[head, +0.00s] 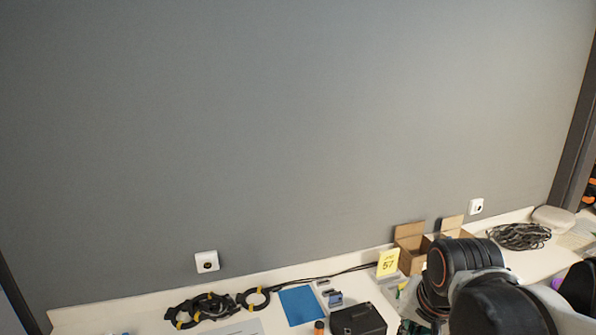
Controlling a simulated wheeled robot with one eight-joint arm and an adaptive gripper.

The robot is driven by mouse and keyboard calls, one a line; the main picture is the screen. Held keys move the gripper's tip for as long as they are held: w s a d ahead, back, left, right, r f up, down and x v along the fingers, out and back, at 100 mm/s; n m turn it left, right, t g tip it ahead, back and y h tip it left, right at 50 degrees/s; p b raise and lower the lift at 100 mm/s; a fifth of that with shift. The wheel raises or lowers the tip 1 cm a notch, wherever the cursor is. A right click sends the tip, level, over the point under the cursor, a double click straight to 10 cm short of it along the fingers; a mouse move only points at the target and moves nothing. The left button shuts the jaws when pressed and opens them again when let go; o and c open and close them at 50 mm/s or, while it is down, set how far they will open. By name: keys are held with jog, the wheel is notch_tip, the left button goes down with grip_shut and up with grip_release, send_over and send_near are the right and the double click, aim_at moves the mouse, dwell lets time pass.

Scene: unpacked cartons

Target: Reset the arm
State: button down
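My arm reaches in from the lower right of the head view and covers part of the white counter (283,273). My gripper is not visible in this view, so its opening and anything it may hold are hidden. Two open brown cartons stand against the wall behind the arm, a nearer one (411,245) and one to its right (452,226).
A yellow card marked 57 (388,262), a black box (358,319), a blue sheet (299,306) and coiled black cables (202,309) crowd the counter. More black cable (519,236) and a pale case (553,219) lie at right.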

jog(key=s+r+n+t, duration=0.2)
jog(key=s+n, duration=0.3)
jog(key=s, duration=0.2)
jog(key=shift+a+r+n+t, duration=0.3)
jog(key=shift+a+n, duration=0.1)
dwell(0.5)
